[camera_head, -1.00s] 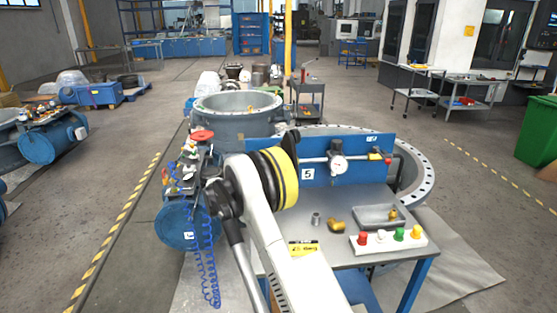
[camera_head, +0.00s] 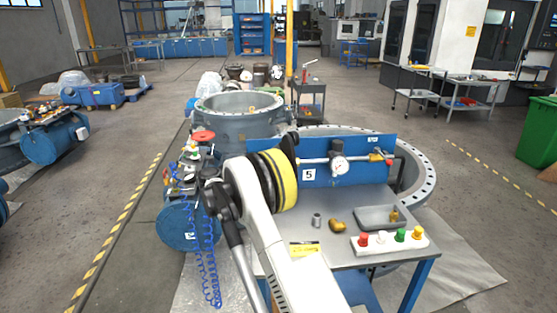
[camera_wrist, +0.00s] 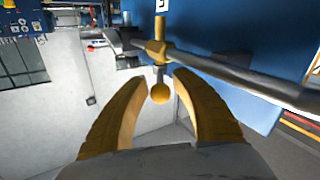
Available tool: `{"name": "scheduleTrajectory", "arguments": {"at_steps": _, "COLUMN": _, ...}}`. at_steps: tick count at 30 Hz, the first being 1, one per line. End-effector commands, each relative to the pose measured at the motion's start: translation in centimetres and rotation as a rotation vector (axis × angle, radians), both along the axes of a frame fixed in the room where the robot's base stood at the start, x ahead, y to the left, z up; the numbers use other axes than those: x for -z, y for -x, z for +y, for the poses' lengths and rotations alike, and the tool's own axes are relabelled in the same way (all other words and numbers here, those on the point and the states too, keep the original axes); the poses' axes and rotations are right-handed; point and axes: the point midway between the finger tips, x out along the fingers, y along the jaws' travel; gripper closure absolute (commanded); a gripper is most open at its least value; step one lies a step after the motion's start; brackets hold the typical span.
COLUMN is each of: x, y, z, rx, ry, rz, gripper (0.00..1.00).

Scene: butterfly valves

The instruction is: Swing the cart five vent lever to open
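The cart's blue back panel (camera_head: 345,172) bears a label 5 (camera_head: 309,174). A grey pipe (camera_wrist: 230,72) runs along it, with a round white gauge (camera_head: 338,164). My gripper (camera_wrist: 161,79) is open. Its two yellow fingers stand on either side of the knob, with visible gaps; I cannot tell the depth. In the head view my arm hides the gripper and this fitting.
The cart's grey top (camera_head: 350,208) carries a tray (camera_head: 377,217), a brass part (camera_head: 337,225), a small metal cylinder (camera_head: 317,219) and a white block (camera_head: 390,241) with coloured knobs. A large flanged ring (camera_head: 425,170) lies behind. Blue coiled hoses (camera_head: 208,265) hang left of my arm.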

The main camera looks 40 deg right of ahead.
Motion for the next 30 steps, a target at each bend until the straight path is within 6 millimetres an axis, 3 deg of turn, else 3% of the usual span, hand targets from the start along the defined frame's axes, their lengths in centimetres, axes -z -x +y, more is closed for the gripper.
{"name": "scheduleTrajectory", "arguments": {"at_steps": 9, "x": 0.0, "y": -0.4, "z": 6.8, "rx": -0.004, "ry": 0.000, "rz": 0.000, "gripper": 0.69}}
{"name": "scheduleTrajectory", "arguments": {"at_steps": 15, "x": 0.0, "y": -0.4, "z": 10.1, "rx": -0.002, "ry": 0.001, "rz": 0.000, "gripper": 0.69}}
{"name": "scheduleTrajectory", "arguments": {"at_steps": 27, "x": 0.0, "y": -0.4, "z": 11.3, "rx": 0.000, "ry": 0.000, "rz": 0.000, "gripper": 0.69}}
{"name": "scheduleTrajectory", "arguments": {"at_steps": 28, "x": 0.0, "y": -0.4, "z": 11.3, "rx": 0.000, "ry": 0.000, "rz": 0.000, "gripper": 0.73}}
{"name": "scheduleTrajectory", "arguments": {"at_steps": 30, "x": 0.1, "y": -0.2, "z": 10.8, "rx": 0.004, "ry": -0.012, "rz": -0.003, "gripper": 0.94}}
